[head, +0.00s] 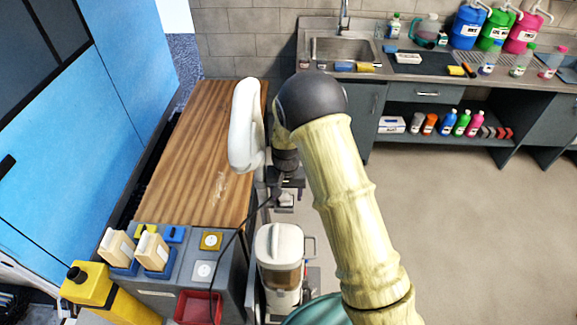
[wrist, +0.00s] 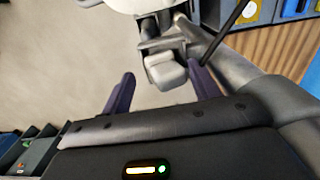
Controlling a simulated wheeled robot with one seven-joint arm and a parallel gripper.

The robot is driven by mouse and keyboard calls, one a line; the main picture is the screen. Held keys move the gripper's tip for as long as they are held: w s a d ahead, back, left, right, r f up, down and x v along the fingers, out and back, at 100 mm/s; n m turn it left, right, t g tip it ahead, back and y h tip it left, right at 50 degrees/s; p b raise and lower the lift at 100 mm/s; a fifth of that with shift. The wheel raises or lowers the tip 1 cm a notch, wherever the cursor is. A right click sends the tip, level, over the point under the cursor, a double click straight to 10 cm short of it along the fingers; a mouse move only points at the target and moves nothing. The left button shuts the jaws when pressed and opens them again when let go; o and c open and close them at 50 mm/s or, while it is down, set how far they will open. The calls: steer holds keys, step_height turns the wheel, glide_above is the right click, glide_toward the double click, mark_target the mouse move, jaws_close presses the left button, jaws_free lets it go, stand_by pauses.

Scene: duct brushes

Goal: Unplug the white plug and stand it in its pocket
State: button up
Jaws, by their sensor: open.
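In the wrist view my gripper (wrist: 161,76) is open, with one dark purple finger on each side of a pale grey-white block (wrist: 166,73). The block is joined to a darker grey fitting and may be the white plug; I cannot tell whether the fingers touch it. In the head view my gripper (head: 287,178) is a dark shape above a small pale piece (head: 286,200), partly hidden. A grey panel at lower left carries a white round-faced square (head: 204,271) and a yellow-framed square (head: 210,241). I cannot tell which is the plug's pocket.
A white canister machine (head: 281,248) with a brown band stands close below the gripper. A black cable (head: 240,232) runs toward a red tray (head: 196,307). A wooden bench top (head: 195,150) lies left, with beige bottles (head: 118,247) near its front. Open floor lies right.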

step_height(320, 180, up, 16)
steer(key=b, duration=0.3)
steer(key=shift+d+b, duration=0.15)
steer(key=shift+b, duration=0.15)
steer(key=shift+r, duration=0.15)
step_height(320, 180, up, 5)
steer(key=p, duration=0.4)
steer(key=shift+s, duration=0.1)
steer(key=s+d+f+t+b, duration=0.1)
steer(key=s+d+f+b, duration=0.1)
steer(key=s+d, duration=0.6)
steer(key=s+d+f+t+b, duration=0.1)
steer(key=s+d+f+b, duration=0.1)
steer(key=s+d+f, duration=0.3)
steer(key=s+d, duration=0.3)
steer(key=s, duration=0.2)
steer(key=shift+s+t, duration=0.35)
steer(key=shift+t, duration=0.05)
